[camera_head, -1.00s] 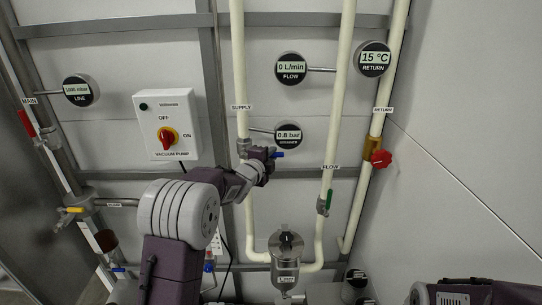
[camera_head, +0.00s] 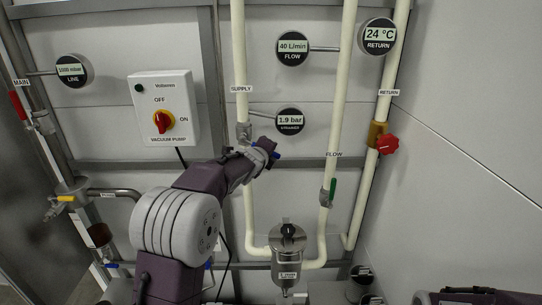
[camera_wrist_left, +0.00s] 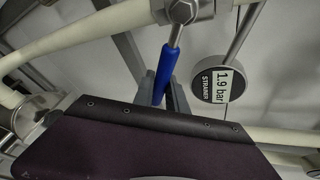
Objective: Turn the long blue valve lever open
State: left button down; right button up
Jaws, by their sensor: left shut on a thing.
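The long blue valve lever (camera_wrist_left: 163,72) shows in the left wrist view, with a metal shank running up to the valve body on the white supply pipe (camera_head: 239,60). Its lower end goes between the grey fingers of my left gripper (camera_wrist_left: 172,98), which is shut on it. In the head view my left gripper (camera_head: 266,149) is beside the supply valve (camera_head: 243,133), and only a small blue bit of the lever shows past the fingers. The gripper hides most of the lever there. My right gripper is not in view; part of my right arm shows at the lower right.
The strainer gauge (camera_head: 290,121) reads 1.9 bar, close right of my left gripper. The flow gauge (camera_head: 293,48) reads 40 L/min and the return gauge (camera_head: 379,37) 24 °C. A green-handled valve (camera_head: 331,192), red knob (camera_head: 388,144) and strainer pot (camera_head: 287,240) are nearby.

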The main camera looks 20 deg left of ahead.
pick_arm(q)
jog(key=s+a+f+m+g+y+b, duration=0.1)
jog(key=s+a+f+m+y+b, duration=0.1)
jog(key=a+f+m+y+b, duration=0.2)
jog(key=shift+a+m+g+y, duration=0.4)
jog(key=shift+a+m+y, duration=0.6)
jog(key=shift+a+m, duration=0.9)
jog(key=c, duration=1.3)
grip_release()
jog(key=shift+a, duration=0.1)
jog(key=shift+c, duration=0.2)
jog(key=shift+f, duration=0.15)
